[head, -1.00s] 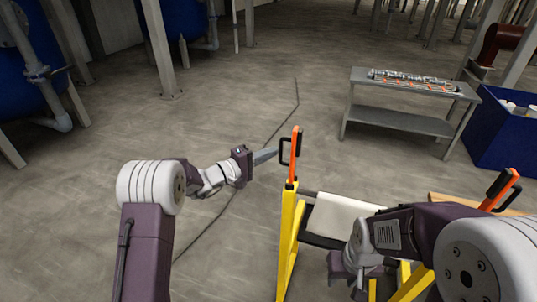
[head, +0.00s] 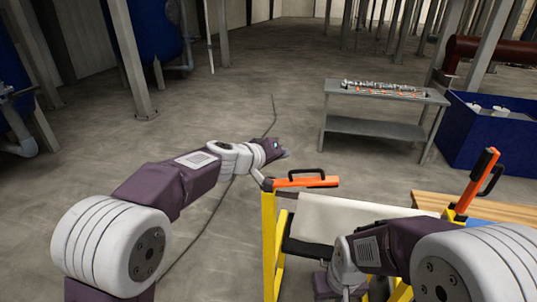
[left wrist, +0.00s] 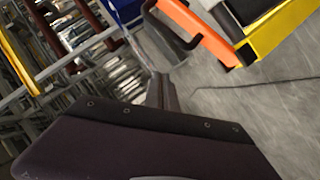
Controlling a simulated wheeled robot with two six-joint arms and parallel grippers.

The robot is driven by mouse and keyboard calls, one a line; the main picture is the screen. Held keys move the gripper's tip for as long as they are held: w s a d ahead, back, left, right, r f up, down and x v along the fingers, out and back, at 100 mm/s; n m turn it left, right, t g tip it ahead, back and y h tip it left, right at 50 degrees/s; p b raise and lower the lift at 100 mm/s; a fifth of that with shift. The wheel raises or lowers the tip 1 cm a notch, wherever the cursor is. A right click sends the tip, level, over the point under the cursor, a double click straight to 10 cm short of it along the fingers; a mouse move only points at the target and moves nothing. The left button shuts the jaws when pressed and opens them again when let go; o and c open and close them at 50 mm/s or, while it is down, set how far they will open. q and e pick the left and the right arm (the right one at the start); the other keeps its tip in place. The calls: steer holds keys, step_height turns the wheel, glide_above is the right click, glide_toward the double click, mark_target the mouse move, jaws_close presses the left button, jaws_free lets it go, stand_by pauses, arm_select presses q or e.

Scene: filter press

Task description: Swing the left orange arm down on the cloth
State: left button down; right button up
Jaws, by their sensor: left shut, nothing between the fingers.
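The left orange arm (head: 307,182) lies about level over the near-left corner of the frame, its black handle on top. It also shows in the left wrist view (left wrist: 203,36). The white cloth (head: 345,219) is stretched across the yellow frame, to the right of and below that arm. The right orange arm (head: 476,182) stands up, tilted. My right gripper (head: 329,284) is low by the frame, its fingers hidden.
Yellow posts (head: 269,245) hold the frame. A wooden board (head: 480,207) is behind at the right. A grey metal table (head: 385,130) with parts and a blue bin (head: 500,140) stand farther back. The floor to the left is open.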

mark_target(307, 170)
arm_select(q)
steer(key=d+f+m+y+p, duration=0.1)
steer(key=d+p, duration=0.1)
steer(key=p, duration=0.2)
steer(key=s+d+f+m+y+p, duration=0.1)
steer(key=d+f+p, duration=0.1)
steer(key=p, duration=0.2)
steer(key=s+d+f+m+y+p, duration=0.1)
steer(key=d+p, duration=0.1)
steer(key=p, duration=0.2)
steer(key=shift+s+d+f+y, duration=0.15)
steer(key=shift+d+f+y, duration=0.1)
steer(key=shift+d+y, duration=0.15)
steer(key=shift+s+d+f, duration=0.15)
steer(key=shift+d+f, duration=0.2)
steer(key=shift+f, duration=0.3)
steer(key=shift+s+d+f, duration=0.15)
steer(key=shift+d+f, duration=0.2)
steer(key=shift+f, duration=0.25)
steer(key=shift+f, duration=0.1)
